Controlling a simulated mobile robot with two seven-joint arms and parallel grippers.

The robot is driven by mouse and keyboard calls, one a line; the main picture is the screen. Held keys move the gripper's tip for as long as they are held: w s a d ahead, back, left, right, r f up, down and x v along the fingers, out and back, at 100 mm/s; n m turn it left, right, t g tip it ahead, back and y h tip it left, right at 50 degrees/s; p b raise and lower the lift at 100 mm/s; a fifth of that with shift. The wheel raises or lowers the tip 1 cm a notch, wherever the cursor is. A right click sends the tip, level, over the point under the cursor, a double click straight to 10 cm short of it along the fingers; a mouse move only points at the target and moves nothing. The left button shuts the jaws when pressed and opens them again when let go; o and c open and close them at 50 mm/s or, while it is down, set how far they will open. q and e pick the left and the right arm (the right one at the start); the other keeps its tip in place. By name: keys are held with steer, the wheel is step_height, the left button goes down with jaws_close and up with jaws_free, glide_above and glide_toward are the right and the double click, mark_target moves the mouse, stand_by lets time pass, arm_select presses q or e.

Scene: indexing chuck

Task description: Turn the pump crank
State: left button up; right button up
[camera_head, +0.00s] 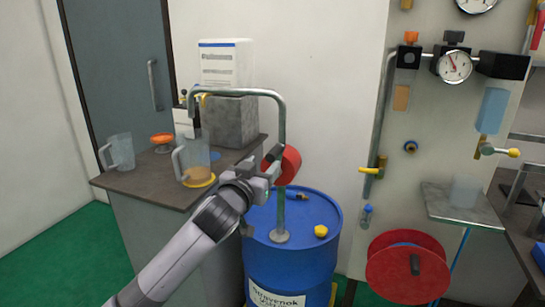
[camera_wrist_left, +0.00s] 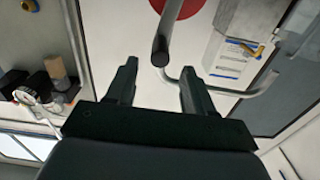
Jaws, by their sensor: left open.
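A blue drum (camera_head: 296,260) stands right of the counter and carries a hand pump with a red round body (camera_head: 289,165) and a grey pipe (camera_head: 281,125). The pipe bends left to a spout above a clear jug (camera_head: 195,152). My left gripper (camera_head: 273,160) is at the pump body and hides part of it. In the left wrist view my left gripper (camera_wrist_left: 160,80) is open. The grey crank handle (camera_wrist_left: 163,45) points towards the gap between its fingers, with the red body (camera_wrist_left: 187,6) behind. Contact cannot be told. My right gripper is not in view.
Another jug (camera_head: 119,151) and a white box (camera_head: 225,63) are there too. A yellow cap (camera_head: 321,231) lies on the drum. A panel with a gauge (camera_head: 454,66) and red reel (camera_head: 384,270) stands right.

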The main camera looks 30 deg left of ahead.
mark_target(270, 158)
arm_select(q)
steer(key=shift+p+x, duration=0.35)
steer(key=shift+x, duration=2.7)
jaws_close()
